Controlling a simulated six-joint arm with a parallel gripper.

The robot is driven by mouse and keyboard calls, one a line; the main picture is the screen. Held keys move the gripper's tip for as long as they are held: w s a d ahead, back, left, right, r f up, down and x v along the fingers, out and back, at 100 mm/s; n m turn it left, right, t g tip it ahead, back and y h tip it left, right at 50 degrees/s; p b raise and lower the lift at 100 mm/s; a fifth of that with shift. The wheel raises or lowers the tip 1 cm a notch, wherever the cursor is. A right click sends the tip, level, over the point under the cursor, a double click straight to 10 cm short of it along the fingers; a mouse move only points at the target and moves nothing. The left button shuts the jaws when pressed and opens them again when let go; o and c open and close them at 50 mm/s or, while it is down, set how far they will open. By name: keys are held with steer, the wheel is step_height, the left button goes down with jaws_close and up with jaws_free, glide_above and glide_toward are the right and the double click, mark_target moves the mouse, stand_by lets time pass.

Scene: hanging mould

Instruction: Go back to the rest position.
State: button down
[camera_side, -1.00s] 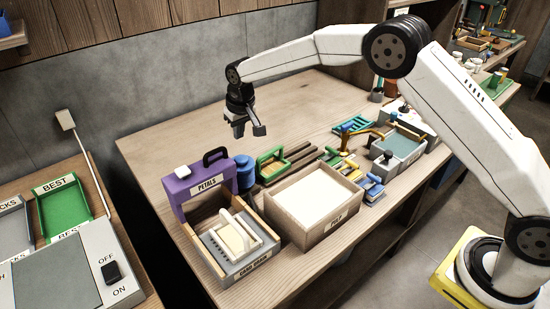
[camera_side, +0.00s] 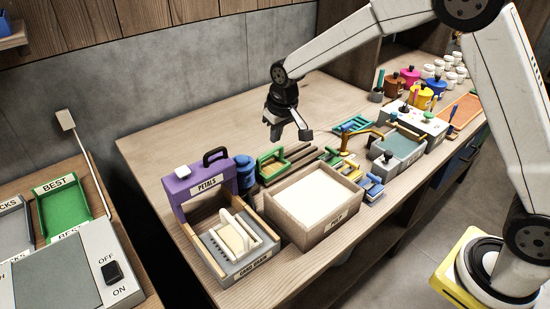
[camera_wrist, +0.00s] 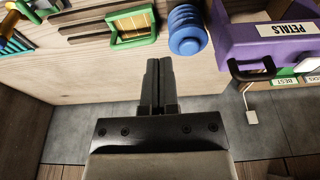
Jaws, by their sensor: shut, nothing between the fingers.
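My gripper (camera_side: 288,132) is in the air above the back of the wooden table (camera_side: 190,132), behind the green-framed mould. In the wrist view its two dark fingers (camera_wrist: 158,66) are together with nothing between them. The green-framed mould (camera_side: 272,162) lies on the table below and in front of the gripper, and it also shows in the wrist view (camera_wrist: 132,26). My gripper is apart from everything on the table.
A purple petals box (camera_side: 188,190), a blue ribbed jar (camera_side: 245,172), a pulp box (camera_side: 328,233) and a grey card drain tray (camera_side: 262,259) stand along the front. A grey basin (camera_side: 398,146) and several coloured pots (camera_side: 410,78) are to the right. The table's back left is clear.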

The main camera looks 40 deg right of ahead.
steer(key=s+d, duration=0.2)
steer(key=s, duration=1)
steer(key=s+d+f, duration=0.1)
steer(key=s+d, duration=0.2)
steer(key=s, duration=0.8)
steer(key=shift+s+d+f, duration=0.15)
steer(key=shift+s+f, duration=0.15)
steer(key=shift+s, duration=0.05)
